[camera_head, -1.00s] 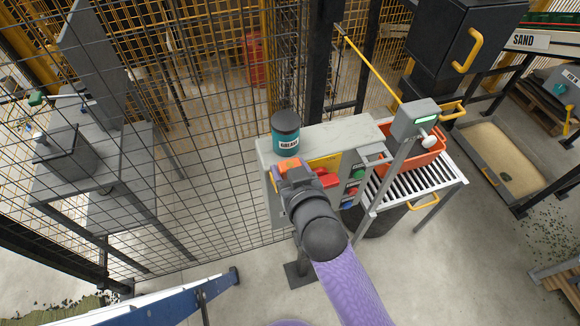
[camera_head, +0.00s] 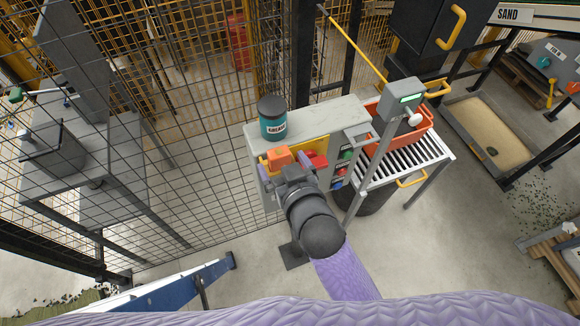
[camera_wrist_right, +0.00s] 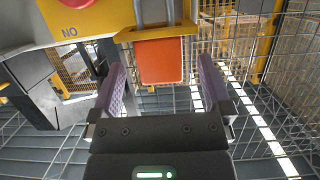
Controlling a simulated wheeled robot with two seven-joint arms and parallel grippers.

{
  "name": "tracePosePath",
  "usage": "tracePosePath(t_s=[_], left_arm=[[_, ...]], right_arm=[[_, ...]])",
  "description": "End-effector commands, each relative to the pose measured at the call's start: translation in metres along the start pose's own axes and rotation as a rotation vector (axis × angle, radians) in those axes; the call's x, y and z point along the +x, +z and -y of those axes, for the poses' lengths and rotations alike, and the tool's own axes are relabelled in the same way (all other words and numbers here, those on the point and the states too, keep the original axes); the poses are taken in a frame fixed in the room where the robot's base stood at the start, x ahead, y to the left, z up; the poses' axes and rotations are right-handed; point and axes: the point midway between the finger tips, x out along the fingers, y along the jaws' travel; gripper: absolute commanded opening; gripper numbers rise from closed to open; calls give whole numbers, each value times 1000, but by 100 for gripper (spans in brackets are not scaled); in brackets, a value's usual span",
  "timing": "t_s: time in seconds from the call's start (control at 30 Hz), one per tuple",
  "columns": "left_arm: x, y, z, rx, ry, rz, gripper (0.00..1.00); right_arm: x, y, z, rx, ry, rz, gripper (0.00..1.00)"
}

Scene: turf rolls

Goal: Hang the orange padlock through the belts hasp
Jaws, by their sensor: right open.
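The orange padlock (camera_head: 278,156) is at the left part of the panel's front. In the right wrist view the padlock (camera_wrist_right: 160,62) hangs upright, its body below a yellow bracket (camera_wrist_right: 127,36) and its grey shackle rising above. I cannot tell whether the shackle passes through the bracket or behind it. My right gripper (camera_head: 284,172) is open; in the wrist view its purple fingers (camera_wrist_right: 162,88) stand apart on either side of and below the padlock body, with gaps on both sides. No label reading belts is legible. My left gripper is not in view.
A grease tin (camera_head: 272,118) stands on the grey cabinet (camera_head: 335,118). A red knob (camera_head: 317,162) sits right of the padlock on the yellow plate. A grey post with a display box (camera_head: 400,100) and an orange crate (camera_head: 422,132) stand right. Wire mesh (camera_head: 200,150) fills the left.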

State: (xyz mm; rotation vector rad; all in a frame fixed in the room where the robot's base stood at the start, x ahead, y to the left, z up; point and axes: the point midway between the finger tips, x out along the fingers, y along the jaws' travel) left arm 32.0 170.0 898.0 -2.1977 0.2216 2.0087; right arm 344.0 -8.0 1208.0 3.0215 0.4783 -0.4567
Motion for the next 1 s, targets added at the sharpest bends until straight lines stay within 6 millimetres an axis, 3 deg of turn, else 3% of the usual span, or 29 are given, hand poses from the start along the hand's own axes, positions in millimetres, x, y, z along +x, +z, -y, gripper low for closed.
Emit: tracePosePath(t_s=[0.03,0.1,0.33,1.0], left_arm=[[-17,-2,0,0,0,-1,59],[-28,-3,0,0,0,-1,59],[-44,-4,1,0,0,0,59],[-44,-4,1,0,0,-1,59]], right_arm=[[-16,-7,0,2,1,6,100],[-32,-7,0,2,0,6,100],[-67,-4,0,1,0,2,100],[-71,-1,0,1,0,-1,100]])
